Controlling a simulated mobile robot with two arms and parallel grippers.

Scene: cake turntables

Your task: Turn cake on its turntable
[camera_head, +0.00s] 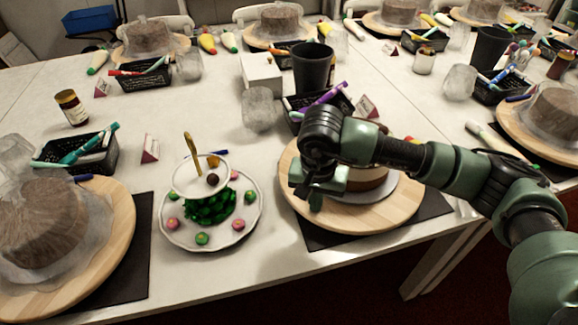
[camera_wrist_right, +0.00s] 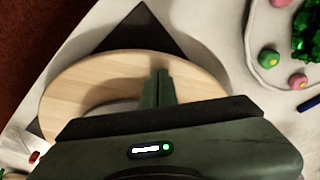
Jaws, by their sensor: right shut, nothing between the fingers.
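The cake (camera_head: 370,178) stands on a pale round board on a wooden turntable (camera_head: 345,219), right of the middle in the head view. My right arm and gripper hide much of the cake. The turntable rests on a dark mat (camera_head: 432,207). My right gripper (camera_head: 315,203) is shut and empty, pointing down over the left part of the turntable, beside the cake. In the right wrist view the closed fingers (camera_wrist_right: 157,88) lie over the wooden turntable (camera_wrist_right: 90,80). I cannot tell whether the fingertips touch it. My left gripper is not in view.
A two-tier sweets stand (camera_head: 212,240) is just left of the turntable. Another wooden turntable (camera_head: 110,272) with a wrapped cake is at the far left. A black cup (camera_head: 312,68) and a pen basket (camera_head: 322,102) stand behind. Bare table lies between the stand and turntable.

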